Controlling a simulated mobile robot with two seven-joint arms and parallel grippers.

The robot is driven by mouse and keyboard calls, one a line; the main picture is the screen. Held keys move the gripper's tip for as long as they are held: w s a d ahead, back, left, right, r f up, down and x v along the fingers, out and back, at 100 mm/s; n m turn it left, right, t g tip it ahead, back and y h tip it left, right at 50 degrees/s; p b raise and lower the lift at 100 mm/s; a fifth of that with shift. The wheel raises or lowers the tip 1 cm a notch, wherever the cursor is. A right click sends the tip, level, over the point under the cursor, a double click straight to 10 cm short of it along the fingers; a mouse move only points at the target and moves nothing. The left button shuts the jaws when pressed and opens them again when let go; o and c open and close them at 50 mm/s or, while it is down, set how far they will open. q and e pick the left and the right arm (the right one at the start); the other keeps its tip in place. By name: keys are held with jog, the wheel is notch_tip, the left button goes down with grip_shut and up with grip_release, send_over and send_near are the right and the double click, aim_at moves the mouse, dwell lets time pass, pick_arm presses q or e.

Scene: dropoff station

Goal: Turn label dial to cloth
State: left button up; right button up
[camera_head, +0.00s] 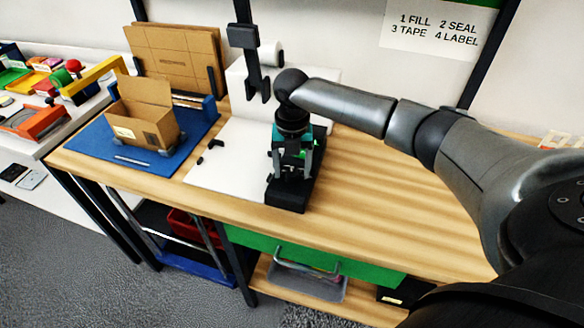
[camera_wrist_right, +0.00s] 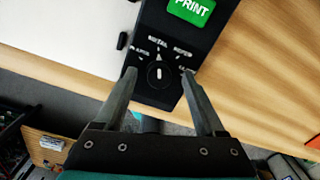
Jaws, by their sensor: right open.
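The black label printer (camera_head: 287,195) stands on the wooden bench, under my right gripper (camera_head: 294,172). In the right wrist view, the small round black label dial (camera_wrist_right: 158,75) has a white mark, roughly upright in the picture. Several small white words form an arc around it; they are too blurred to read surely, and the rightmost is partly covered by a fingertip. My right gripper (camera_wrist_right: 159,80) is open and empty, its fingertips either side of the dial, apart from it as far as I can tell. A green PRINT button (camera_wrist_right: 191,9) sits above the dial. My left gripper is out of view.
An open cardboard box (camera_head: 146,128) stands on a blue mat (camera_head: 90,148) to the left. A white panel (camera_head: 226,174) lies between mat and printer. Flat cardboard (camera_head: 172,58) leans behind. The bench right of the printer (camera_head: 370,190) is clear.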

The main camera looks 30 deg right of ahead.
grip_shut()
dwell(0.5)
